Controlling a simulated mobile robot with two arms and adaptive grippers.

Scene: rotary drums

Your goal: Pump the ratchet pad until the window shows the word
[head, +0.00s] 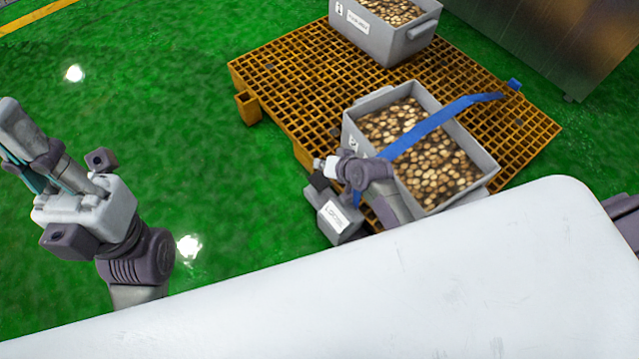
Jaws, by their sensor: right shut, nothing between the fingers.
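A small grey ratchet box (339,222) sits at the near edge of the orange grated pallet. Its white window (335,217) seems to read "LOOSE", though the letters are small. A dark pad (319,182) shows at the box's upper left. A blue strap (435,126) runs from beside the box across a grey bin to the pallet's far side. My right gripper (323,164) is shut and empty just above the pad; I cannot tell whether they touch. My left gripper (38,160) is over the floor at left, away from the ratchet; its finger state is unclear.
The grey bin (487,164) under the strap is full of round brown and tan pieces. A second filled bin (383,43) stands farther back on the pallet (290,78). A metal cabinet (555,35) is at upper right. Green floor (200,110) is clear at left.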

